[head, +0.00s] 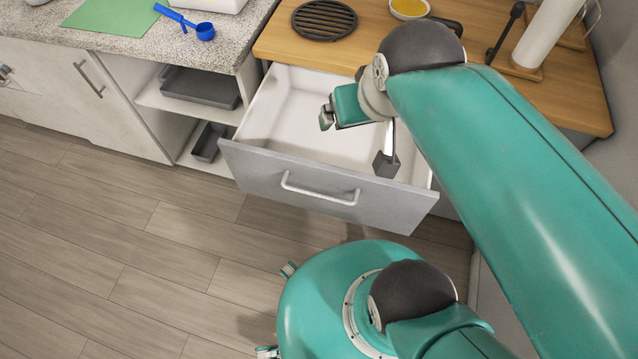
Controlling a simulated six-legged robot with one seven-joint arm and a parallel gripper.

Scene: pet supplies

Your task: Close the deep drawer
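The deep drawer (250,174) is pulled out from under the wooden counter, in the middle of the head view. Its front is grey with a pale bar handle (318,192), and the visible part of its white inside is empty. My gripper (356,139) is over the drawer's right part, behind the front panel. Its two fingers are spread wide apart with nothing between them. One finger is at the left, the other hangs near the front panel's top edge; I cannot tell if it touches. My arm hides the drawer's back right part.
The wooden counter (375,30) carries a round black trivet (323,19), a yellow-filled bowl (409,8) and a white roll (545,35). Left, a speckled counter (110,45) holds a green mat (112,15) and blue scoop (204,31), above open shelves with grey trays (200,87). Floor at left is clear.

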